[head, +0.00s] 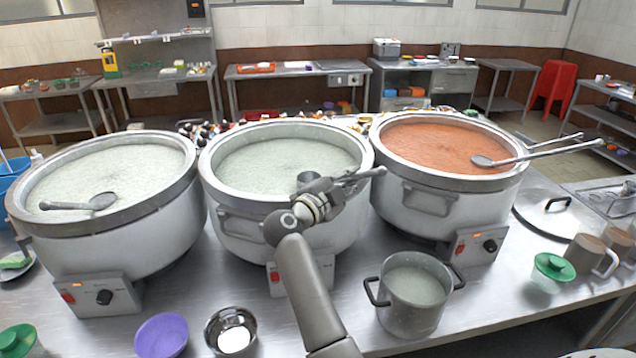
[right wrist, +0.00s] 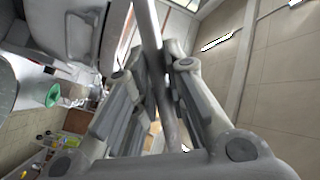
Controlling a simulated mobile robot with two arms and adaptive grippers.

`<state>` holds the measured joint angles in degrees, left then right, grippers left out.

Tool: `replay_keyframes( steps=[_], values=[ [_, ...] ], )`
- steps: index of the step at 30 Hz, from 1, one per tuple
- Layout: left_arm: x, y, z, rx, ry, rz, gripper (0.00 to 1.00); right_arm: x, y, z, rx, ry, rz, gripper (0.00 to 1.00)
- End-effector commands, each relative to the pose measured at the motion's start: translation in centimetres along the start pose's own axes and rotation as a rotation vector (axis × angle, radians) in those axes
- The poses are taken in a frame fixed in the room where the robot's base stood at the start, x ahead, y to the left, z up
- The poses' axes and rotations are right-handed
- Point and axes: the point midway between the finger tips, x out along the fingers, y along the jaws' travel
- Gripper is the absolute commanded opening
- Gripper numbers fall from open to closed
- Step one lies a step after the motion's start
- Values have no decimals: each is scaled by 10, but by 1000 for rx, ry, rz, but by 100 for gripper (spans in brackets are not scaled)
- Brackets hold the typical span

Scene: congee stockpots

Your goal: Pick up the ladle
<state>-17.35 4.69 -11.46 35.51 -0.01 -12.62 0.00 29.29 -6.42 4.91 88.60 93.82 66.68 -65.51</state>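My right gripper (head: 345,182) is above the front rim of the middle stockpot (head: 222,196). A grey metal rod, seemingly the ladle's handle (head: 372,174), sticks out to the right of it. In the right wrist view the ladle's handle (right wrist: 149,30) runs between the two fingers of my right gripper (right wrist: 155,65), which look closed against it. My left gripper is in neither view.
The left stockpot (head: 130,215) holds white congee and a dark ladle (head: 80,203). The right stockpot (head: 400,190) holds orange congee, with long handles (head: 540,152) over its right rim. A small pot (head: 412,308), a purple bowl (head: 162,335) and a steel bowl (head: 231,332) stand in front.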

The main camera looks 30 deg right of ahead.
Motion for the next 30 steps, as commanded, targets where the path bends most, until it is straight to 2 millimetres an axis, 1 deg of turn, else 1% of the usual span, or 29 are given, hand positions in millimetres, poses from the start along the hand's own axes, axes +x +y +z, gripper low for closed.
replay_keyframes(
  steps=[4,17,20,23,30],
  values=[
    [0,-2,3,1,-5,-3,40,0,1,0,-1,-1,1,0],
    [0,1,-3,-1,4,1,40,0,1,1,-3,-3,1,0],
    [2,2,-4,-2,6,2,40,0,-3,-1,0,-3,1,0],
    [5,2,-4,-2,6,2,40,0,-14,-9,5,-2,0,0],
    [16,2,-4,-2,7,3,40,0,-55,-38,8,-1,-1,0]
  ],
)
